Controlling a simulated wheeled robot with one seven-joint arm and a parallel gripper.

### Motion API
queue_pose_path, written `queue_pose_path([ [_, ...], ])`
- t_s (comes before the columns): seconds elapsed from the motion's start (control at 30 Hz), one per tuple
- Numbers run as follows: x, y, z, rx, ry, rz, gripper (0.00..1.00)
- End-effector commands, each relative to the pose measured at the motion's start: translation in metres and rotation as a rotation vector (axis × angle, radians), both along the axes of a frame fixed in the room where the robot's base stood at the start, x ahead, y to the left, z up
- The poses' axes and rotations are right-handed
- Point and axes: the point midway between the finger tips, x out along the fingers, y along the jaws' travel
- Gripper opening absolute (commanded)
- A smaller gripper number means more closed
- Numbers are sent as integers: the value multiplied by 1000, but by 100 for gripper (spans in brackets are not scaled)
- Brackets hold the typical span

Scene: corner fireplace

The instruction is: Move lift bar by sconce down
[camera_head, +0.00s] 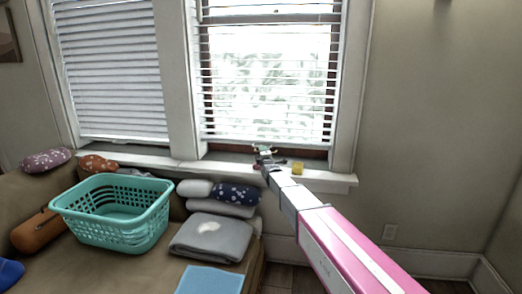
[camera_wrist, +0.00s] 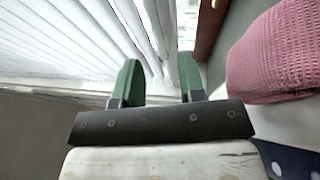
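White slatted blinds cover two windows. The right blind (camera_head: 268,90) hangs low, and its bottom lift bar (camera_head: 225,141) is just above the sill. The left blind (camera_head: 110,70) is also lowered. A small dark fixture (camera_head: 443,3), possibly the sconce, is cut off at the top right. My gripper (camera_head: 263,152) is at the right blind's lower edge, above the sill. In the wrist view its green fingers (camera_wrist: 158,72) are apart, with white slats (camera_wrist: 150,35) showing beyond the gap. I cannot tell whether they touch the blind or whether the bar lies between them.
The white sill (camera_head: 330,180) holds a yellow item (camera_head: 298,168). A pink textured thing (camera_wrist: 280,50) is close to my gripper's right in the wrist view. A couch below holds a teal basket (camera_head: 115,212), pillows (camera_head: 237,194) and a folded grey blanket (camera_head: 210,240).

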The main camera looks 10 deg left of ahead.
Motion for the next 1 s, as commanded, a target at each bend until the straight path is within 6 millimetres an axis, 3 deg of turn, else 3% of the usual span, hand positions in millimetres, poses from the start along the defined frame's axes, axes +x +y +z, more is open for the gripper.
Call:
queue_pose_path([
  [0.03, -15, -6, -2, 0, 1, 0, 37],
  [0.13, -30, -12, -5, 0, 1, 0, 37],
  [0.37, -46, -17, -8, 0, -1, 0, 37],
  [0.57, -45, -17, -8, 0, -1, 0, 37],
  [0.7, -43, -17, -8, 0, 12, 0, 0],
  [1.0, -7, -13, -12, 0, 291, -4, 0],
])
